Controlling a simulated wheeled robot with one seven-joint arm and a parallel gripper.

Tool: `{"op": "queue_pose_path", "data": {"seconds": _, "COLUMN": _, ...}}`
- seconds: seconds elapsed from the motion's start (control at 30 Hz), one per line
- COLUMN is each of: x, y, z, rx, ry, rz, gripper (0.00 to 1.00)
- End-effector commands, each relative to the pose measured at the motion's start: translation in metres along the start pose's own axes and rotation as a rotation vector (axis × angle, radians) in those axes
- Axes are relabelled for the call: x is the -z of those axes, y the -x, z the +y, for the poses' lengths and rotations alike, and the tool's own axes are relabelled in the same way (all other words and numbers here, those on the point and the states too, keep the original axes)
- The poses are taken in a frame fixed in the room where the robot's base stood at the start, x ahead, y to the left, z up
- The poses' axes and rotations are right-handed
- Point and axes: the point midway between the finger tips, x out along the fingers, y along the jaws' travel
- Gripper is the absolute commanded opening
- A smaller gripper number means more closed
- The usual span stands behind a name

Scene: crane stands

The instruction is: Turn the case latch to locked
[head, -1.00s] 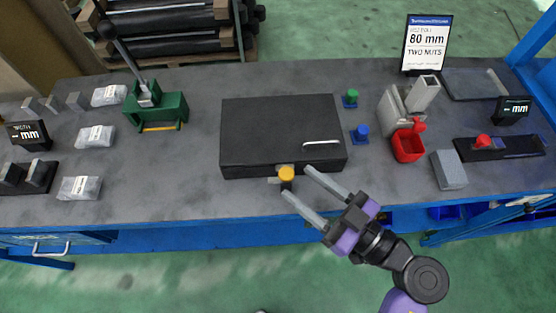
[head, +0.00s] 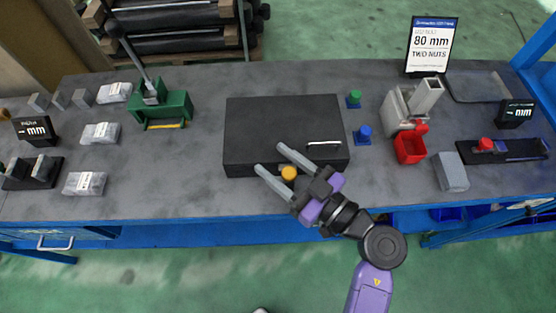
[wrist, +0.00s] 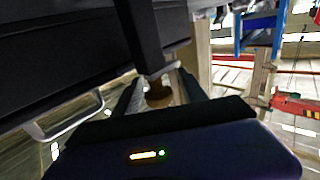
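The black case (head: 280,125) lies closed on the grey bench, with a pale handle at its front right. The case latch, an orange-yellow round knob (head: 289,173), is at the middle of the case's front edge. My gripper (head: 268,157) is open, with one grey finger on each side of the knob in the head view. In the wrist view the knob (wrist: 158,92) shows darker, between the two fingers below the dark case (wrist: 70,60). I cannot tell whether either finger touches it. The latch's locked or unlocked position is hard to read.
A green press (head: 162,107) stands left of the case. The bench front left of the gripper is clear.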

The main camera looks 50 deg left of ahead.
Motion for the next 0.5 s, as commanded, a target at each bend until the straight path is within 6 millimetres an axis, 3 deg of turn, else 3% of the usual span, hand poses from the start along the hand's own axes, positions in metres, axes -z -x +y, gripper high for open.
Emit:
{"op": "queue_pose_path", "data": {"seconds": 0.03, "x": 0.0000, "y": 0.0001, "z": 0.0000, "rx": 0.000, "ry": 0.000, "rz": 0.000, "gripper": 0.40}}
{"op": "queue_pose_path", "data": {"seconds": 0.23, "x": 0.0001, "y": 0.0002, "z": 0.0000, "rx": 0.000, "ry": 0.000, "rz": 0.000, "gripper": 0.01}}
{"op": "queue_pose_path", "data": {"seconds": 0.5, "x": 0.0016, "y": 0.0003, "z": -0.0001, "rx": -0.009, "ry": -0.001, "rz": 0.000, "gripper": 0.00}}
